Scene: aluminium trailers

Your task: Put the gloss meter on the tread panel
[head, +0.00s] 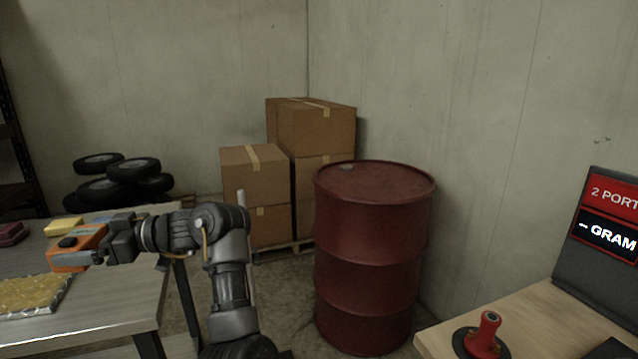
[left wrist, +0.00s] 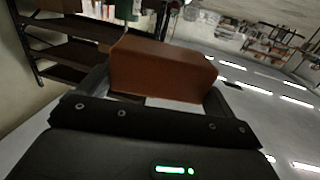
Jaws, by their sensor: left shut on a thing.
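The gloss meter appears to be the orange box with a black knob on top (head: 72,254), at the left in the head view. My left gripper (head: 88,256) is shut on it. In the left wrist view the orange-brown block (left wrist: 162,70) sits between the two fingers (left wrist: 158,92). The tread panel (head: 32,296) is a gold, patterned plate lying on the metal table at the left edge, partly cut off. The orange box shows just behind and above the panel's far right edge; I cannot tell whether it touches anything below. My right gripper is not in view.
The metal table (head: 118,292) also bears a yellow block (head: 63,227), a dark red object (head: 12,234) and a blue-grey object behind my gripper. The tabletop right of the panel is clear. A red drum (head: 372,255), cartons (head: 255,177) and a wooden desk (head: 560,325) stand further right.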

